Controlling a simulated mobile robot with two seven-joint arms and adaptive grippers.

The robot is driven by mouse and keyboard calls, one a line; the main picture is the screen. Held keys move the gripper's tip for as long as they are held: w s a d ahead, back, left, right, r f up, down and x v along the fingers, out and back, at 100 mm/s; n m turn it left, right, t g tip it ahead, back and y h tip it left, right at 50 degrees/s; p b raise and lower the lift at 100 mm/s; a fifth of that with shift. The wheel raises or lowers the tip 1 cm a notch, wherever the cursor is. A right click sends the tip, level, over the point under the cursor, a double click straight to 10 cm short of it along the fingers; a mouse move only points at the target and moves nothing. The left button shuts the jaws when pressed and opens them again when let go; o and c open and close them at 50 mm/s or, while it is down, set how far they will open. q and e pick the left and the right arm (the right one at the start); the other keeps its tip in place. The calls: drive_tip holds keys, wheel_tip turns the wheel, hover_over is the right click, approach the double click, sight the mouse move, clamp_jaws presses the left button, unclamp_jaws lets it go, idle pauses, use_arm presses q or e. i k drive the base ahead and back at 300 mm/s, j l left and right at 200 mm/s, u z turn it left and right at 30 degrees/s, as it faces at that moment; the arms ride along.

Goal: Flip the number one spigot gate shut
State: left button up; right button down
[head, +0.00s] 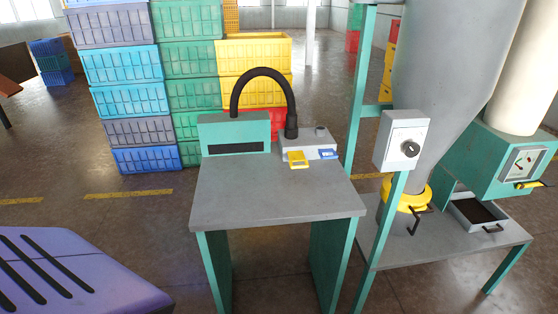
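A grey hopper (428,75) stands at the right and narrows to a spigot with a yellow collar (406,196) above a grey bench. A dark handle (415,221) hangs at the collar, over the bench. No number can be read on the spigot, and I cannot tell from this view whether its gate is open or shut. Neither of my grippers is in view.
A grey switch box with a dial (402,140) stands on a green post left of the hopper. A grey table (275,196) with a black hose (262,75) is in the middle. A gauge cabinet (512,165) and drawer (478,213) are at right. Stacked crates (126,67) stand behind.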

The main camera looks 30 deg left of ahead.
sight(298, 155)
drive_tip(key=u, duration=0.95)
drive_tip(key=l, duration=0.95)
drive_tip(key=z, duration=0.05)
